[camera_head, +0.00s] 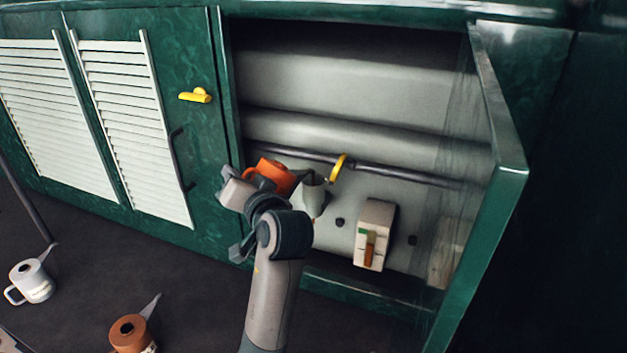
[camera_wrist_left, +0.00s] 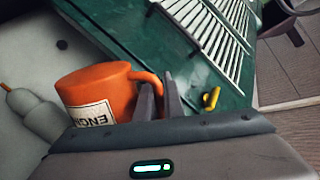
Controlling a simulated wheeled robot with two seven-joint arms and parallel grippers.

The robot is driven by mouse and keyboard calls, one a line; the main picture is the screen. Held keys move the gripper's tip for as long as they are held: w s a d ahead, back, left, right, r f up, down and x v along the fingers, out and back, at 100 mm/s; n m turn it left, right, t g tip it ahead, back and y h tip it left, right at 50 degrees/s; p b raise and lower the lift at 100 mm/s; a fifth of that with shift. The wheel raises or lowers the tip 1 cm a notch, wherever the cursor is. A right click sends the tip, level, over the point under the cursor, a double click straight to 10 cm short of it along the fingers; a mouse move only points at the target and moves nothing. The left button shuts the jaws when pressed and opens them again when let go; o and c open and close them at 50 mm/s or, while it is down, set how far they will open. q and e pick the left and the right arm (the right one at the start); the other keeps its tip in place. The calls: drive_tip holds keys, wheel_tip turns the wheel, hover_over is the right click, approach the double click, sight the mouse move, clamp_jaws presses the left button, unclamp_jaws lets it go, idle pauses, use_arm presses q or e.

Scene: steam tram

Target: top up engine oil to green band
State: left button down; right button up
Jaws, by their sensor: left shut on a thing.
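My left gripper (camera_head: 257,181) is shut on the handle of an orange can (camera_head: 275,174) in the open compartment. In the left wrist view, the can (camera_wrist_left: 100,92) has a white label with part of "ENGI" showing, and the gripper (camera_wrist_left: 162,100) is at its handle. The can looks tilted towards a grey funnel-like filler (camera_head: 314,194) just right of it. I cannot tell whether oil flows. A pale gauge block (camera_head: 376,217) stands further right, with a small green band (camera_head: 363,232) and an orange-brown column (camera_head: 370,250); the exact level is too small to read.
The green door (camera_head: 503,150) stands open at right. A white can (camera_head: 32,282) and a brown can (camera_head: 130,334) stand lower left. A yellow latch (camera_head: 196,95) is on the left panel.

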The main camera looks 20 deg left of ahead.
use_arm(q)
drive_tip(key=shift+w+d+r+m, duration=0.1)
drive_tip(key=shift+w+r+m, duration=0.15)
drive_tip(key=shift+r, duration=0.45)
drive_tip(key=shift+r, duration=0.15)
idle(1.1)
drive_tip(key=shift+w+d+r+m, duration=0.15)
drive_tip(key=shift+w+r+m, duration=0.1)
drive_tip(key=shift+r+m, duration=0.35)
idle(0.7)
drive_tip(key=shift+s+f+n+b, duration=0.2)
drive_tip(key=shift+f+n+b, duration=0.15)
drive_tip(key=shift+f+b, duration=0.1)
drive_tip(key=shift+r, duration=0.25)
idle(0.6)
drive_tip(key=shift+w+r+m+g+p, duration=0.3)
drive_tip(key=shift+r+m+p, duration=0.2)
drive_tip(key=shift+r, duration=0.1)
idle(0.8)
